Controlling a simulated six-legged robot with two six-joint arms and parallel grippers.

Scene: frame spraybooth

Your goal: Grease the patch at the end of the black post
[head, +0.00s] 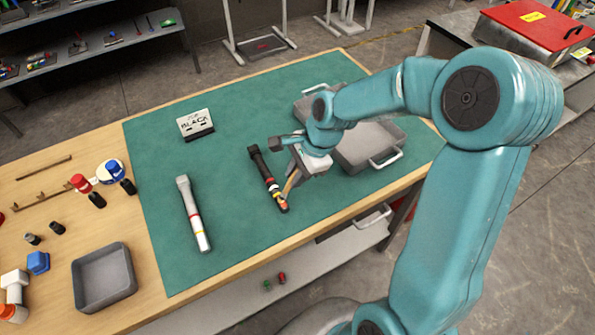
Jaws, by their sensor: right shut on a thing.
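The black post (261,164) lies on the green mat (235,120), tilted in the picture, with its near end toward the front edge. Red, white and yellow bands circle its lower part, and its near end is orange and dark. My right gripper (291,185) is over the near half of the post. It is shut on a slender tan-orange thing, mostly hidden by the fingers, low beside the banded end. I cannot tell whether this thing touches the post. A grey post (190,210) with a yellow band and white end lies to the left. My left gripper is out of view.
A sign reading "BLACK" (195,124) stands at the back of the mat. Grey trays (368,150) sit right, behind my arm. Red-capped (80,183) and blue-capped (115,170) items and a grey bin (104,277) are left. The mat between the posts is clear.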

